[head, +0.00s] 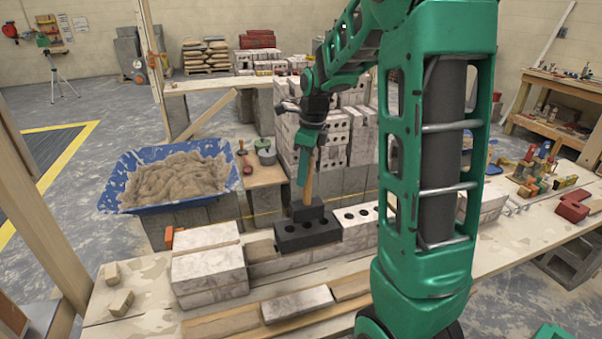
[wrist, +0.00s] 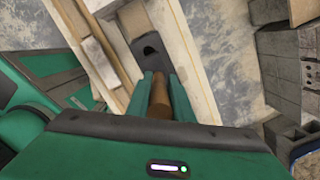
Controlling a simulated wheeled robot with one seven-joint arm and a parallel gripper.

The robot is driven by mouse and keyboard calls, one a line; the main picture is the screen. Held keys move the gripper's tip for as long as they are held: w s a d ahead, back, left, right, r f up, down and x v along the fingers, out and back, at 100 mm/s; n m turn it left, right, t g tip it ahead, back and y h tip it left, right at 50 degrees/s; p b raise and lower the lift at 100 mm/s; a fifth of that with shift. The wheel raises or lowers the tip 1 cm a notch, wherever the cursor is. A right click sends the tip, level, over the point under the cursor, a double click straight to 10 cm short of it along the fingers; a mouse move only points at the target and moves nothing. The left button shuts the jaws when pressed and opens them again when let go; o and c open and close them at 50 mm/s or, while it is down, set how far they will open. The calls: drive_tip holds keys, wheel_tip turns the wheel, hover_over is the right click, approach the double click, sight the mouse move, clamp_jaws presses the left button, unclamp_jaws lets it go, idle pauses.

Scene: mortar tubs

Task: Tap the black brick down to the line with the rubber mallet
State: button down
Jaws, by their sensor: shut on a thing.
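The black brick (head: 306,237), with dark holes, lies in the row of bricks on the bench. A dark brick face with a hole also shows in the wrist view (wrist: 150,50). My gripper (head: 310,150) is shut on the wooden handle (head: 308,181) of the rubber mallet, which hangs roughly upright. The mallet's black head (head: 307,211) is right over the black brick; I cannot tell whether they touch. In the wrist view my gripper (wrist: 160,90) has the brown handle (wrist: 158,100) between its fingers. A thin yellow line (head: 262,213) runs behind the row.
Pale bricks (head: 210,275) stand left of the black brick, and a pale holed brick (head: 355,217) is right of it. A blue tub (head: 150,208) of mortar stands behind left. Stacked pale bricks (head: 360,140) rise behind. Tools and a red block (head: 572,207) lie on the right.

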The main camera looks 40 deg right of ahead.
wheel_tip(320, 180, down, 4)
drive_tip(key=shift+r, duration=0.2)
wheel_tip(320, 180, up, 4)
drive_tip(key=shift+r, duration=0.1)
idle(0.4)
drive_tip(key=shift+f, duration=0.5)
idle(0.6)
drive_tip(key=shift+r, duration=0.45)
idle(0.3)
drive_tip(key=shift+f, duration=0.45)
idle(0.4)
drive_tip(key=shift+r, duration=0.35)
idle(0.5)
drive_tip(key=shift+f, duration=0.45)
